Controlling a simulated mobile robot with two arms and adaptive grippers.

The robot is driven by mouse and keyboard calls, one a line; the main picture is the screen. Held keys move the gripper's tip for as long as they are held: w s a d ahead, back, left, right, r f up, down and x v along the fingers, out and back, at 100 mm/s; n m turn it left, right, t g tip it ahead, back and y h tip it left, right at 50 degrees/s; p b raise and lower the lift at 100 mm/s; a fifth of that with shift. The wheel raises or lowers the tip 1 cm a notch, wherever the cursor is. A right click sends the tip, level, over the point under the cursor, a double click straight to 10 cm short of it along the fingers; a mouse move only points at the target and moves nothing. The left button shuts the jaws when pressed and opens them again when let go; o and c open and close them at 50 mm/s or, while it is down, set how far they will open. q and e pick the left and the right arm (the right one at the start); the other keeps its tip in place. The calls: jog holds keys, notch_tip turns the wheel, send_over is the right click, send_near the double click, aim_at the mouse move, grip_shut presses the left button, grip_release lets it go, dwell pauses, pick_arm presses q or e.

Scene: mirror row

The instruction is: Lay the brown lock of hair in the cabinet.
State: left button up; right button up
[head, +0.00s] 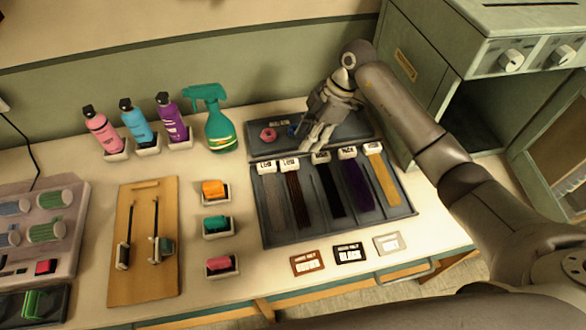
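The brown lock of hair (298,200) lies in the dark tray (407,208), second from the left, under a white label tag. Grey, black, purple and blond locks lie in the same tray. The green cabinet (425,55) stands at the right, with a dark open compartment and its door (548,150) swung open at the far right. My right gripper (317,138) hangs over the tray's back section, above and behind the locks. Its fingers look spread, with nothing visible between them. My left gripper is out of view.
Pink and blue rings lie in the tray's back section, partly by my gripper. Orange, teal and pink items sit in small holders left of the tray. Brown, black and white cards (307,263) lie in front. My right arm crosses before the cabinet.

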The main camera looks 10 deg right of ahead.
aim_at(297, 161)
jog(key=x, duration=0.3)
jog(key=p+x, duration=0.2)
jog(key=x, duration=0.2)
jog(key=shift+s+d+f, duration=0.1)
jog(key=shift+s+f, duration=0.1)
jog(key=shift+f, duration=0.6)
grip_shut()
jog(key=shift+r, duration=0.1)
